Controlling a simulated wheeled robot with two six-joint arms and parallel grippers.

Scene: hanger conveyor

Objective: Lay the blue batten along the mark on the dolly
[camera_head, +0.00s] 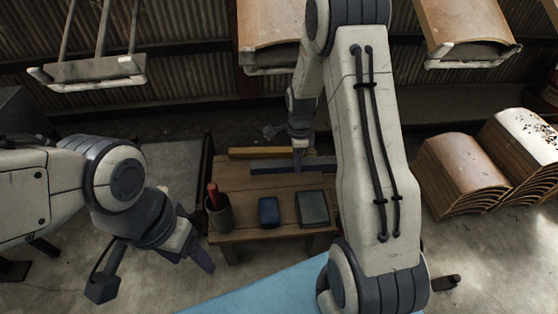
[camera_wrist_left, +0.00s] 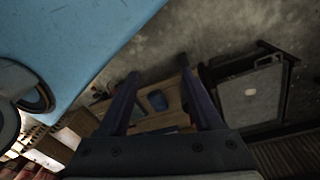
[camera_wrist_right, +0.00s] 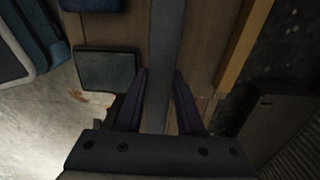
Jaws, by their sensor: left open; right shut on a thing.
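The blue batten (camera_head: 272,170) is a long grey-blue bar at the back of a wooden table. My right gripper (camera_head: 299,158) is shut on it from above. In the right wrist view the batten (camera_wrist_right: 164,65) runs lengthwise between my fingers (camera_wrist_right: 158,100). I cannot tell whether it touches the tabletop. My left gripper (camera_head: 190,250) is open and empty, in front of and left of the table; its spread fingers (camera_wrist_left: 160,100) show in the left wrist view. I cannot clearly make out the dolly or its mark; a grey dark-framed panel (camera_head: 172,170) lies left of the table.
The wooden table (camera_head: 235,237) holds a yellow batten (camera_head: 262,153), a cup with a red-handled thing (camera_head: 219,213), a blue box (camera_head: 268,212) and a grey-green box (camera_head: 312,208). A light blue surface (camera_head: 265,288) lies nearer me. Curved brown stacks (camera_head: 465,170) stand right; hangers (camera_head: 95,72) hang behind.

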